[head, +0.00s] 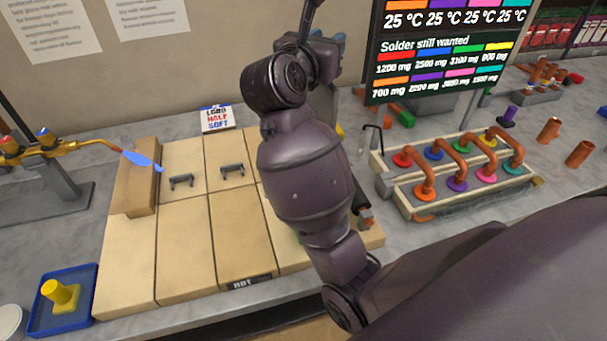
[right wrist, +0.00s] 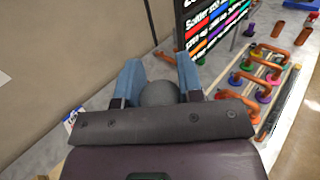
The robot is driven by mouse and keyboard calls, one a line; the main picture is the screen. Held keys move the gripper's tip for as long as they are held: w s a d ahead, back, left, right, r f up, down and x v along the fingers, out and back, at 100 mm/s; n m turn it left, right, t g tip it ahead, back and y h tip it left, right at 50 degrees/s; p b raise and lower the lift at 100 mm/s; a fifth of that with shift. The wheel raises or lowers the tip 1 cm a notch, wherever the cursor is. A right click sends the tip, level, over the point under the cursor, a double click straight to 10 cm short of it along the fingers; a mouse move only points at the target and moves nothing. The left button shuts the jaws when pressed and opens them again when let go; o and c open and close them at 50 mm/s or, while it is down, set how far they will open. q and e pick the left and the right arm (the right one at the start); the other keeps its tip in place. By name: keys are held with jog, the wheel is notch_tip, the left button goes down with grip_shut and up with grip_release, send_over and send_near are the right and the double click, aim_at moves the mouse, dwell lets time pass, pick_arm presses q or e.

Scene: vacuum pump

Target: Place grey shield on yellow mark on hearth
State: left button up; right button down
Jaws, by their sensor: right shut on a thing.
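The hearth (head: 185,235) is a bed of tan bricks on the grey bench in the head view; my right arm crosses in front of its right part. My right gripper (right wrist: 159,75) has blue fingers, shut on a rounded grey thing, which looks like the grey shield (right wrist: 160,94). In the head view the gripper (head: 338,40) is mostly hidden behind my arm, high above the hearth's back side. A small yellow patch (head: 340,130) shows beside my arm; I cannot tell whether it is the yellow mark. My left gripper is not in view.
Two dark brackets (head: 181,181) stand on the hearth. A torch with a blue tip (head: 145,161) reaches over its left side. A blue tray (head: 62,300) holds a yellow piece. A rack of copper pipes (head: 460,175) and a display board (head: 445,55) stand right.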

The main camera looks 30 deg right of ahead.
aim_at(322, 116)
notch_tip(322, 116, down, 6)
jog(key=shift+r, duration=0.2)
notch_tip(322, 116, down, 9)
jog(key=shift+w+f, duration=0.1)
jog(key=shift+w, duration=0.05)
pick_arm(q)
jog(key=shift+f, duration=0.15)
pick_arm(e)
notch_tip(322, 116, down, 5)
dwell(0.3)
